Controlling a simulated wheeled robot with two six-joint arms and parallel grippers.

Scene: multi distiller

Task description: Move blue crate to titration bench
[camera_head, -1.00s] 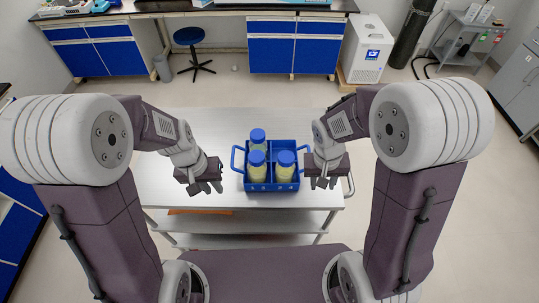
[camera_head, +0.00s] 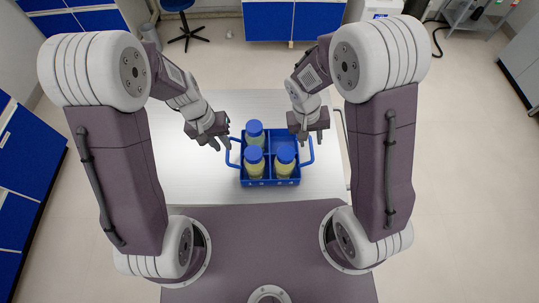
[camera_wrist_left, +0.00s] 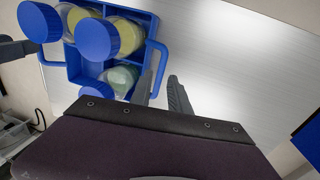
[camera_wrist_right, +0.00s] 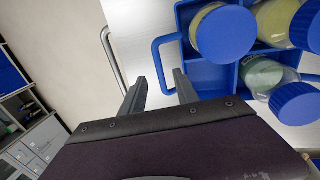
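The blue crate (camera_head: 270,182) stands on the white-topped table (camera_head: 190,185) in front of me. It holds three bottles with blue caps; its back right compartment looks empty. A loop handle sticks out on each side. My left gripper (camera_head: 221,146) is open just beside and above the left handle (camera_wrist_left: 158,62), which also shows in the left wrist view. My right gripper (camera_head: 305,138) is open above the right handle (camera_wrist_right: 163,58); in the right wrist view this handle lies just ahead of the open fingers. Both grippers look empty. I cannot tell which bench is the titration bench.
Blue cabinets (camera_head: 292,20) stand along the back wall, with a stool (camera_head: 180,12) at the back left. Another blue cabinet (camera_head: 28,150) is at the left. The tabletop beside the crate is clear, and open floor (camera_head: 450,150) lies to the right.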

